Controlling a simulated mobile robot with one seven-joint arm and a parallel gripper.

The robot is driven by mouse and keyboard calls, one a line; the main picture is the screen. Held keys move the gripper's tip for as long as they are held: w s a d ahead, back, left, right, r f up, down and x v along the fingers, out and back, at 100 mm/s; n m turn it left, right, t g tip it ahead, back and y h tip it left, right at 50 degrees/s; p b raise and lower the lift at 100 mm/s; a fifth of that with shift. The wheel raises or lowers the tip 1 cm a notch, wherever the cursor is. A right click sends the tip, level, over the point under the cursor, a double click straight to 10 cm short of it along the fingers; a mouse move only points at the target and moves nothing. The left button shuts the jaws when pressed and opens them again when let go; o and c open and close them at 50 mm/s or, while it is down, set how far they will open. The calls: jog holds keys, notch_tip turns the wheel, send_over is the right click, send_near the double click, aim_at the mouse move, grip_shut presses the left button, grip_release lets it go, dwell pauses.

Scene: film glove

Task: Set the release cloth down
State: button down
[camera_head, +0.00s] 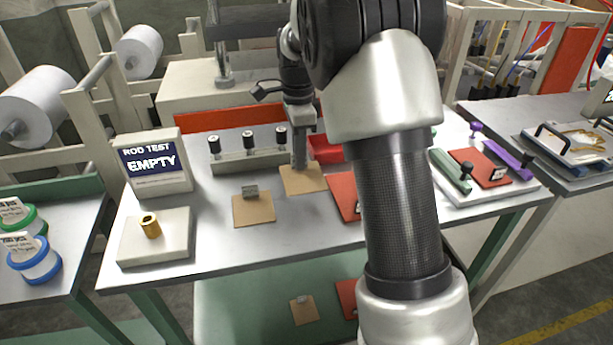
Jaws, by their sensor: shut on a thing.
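My gripper (300,160) points down over the middle of the table and is shut on a tan square cloth (313,183). Its fingers cover the middle of the cloth, so the part it grips is hidden. The cloth is flat and level; I cannot tell whether it touches the table (210,245) or hangs just above it. A second tan square (258,212) with a grey tab on top lies on the table, to the left and nearer. I cannot tell from their looks which one is named the release cloth.
A red square (343,193) lies right of the held cloth, partly behind my arm. A rack with black knobs (248,160) and a red tray (325,149) stand behind. A "ROD TEST EMPTY" sign (153,163) and a block with a brass cylinder (150,228) are left.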

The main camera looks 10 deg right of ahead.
aim_at(300, 178)
notch_tip(300, 178, down, 7)
jog(key=shift+r+b, duration=0.1)
jog(key=shift+b, duration=0.55)
jog(key=shift+f, duration=0.2)
jog(key=c, duration=1.9)
grip_release()
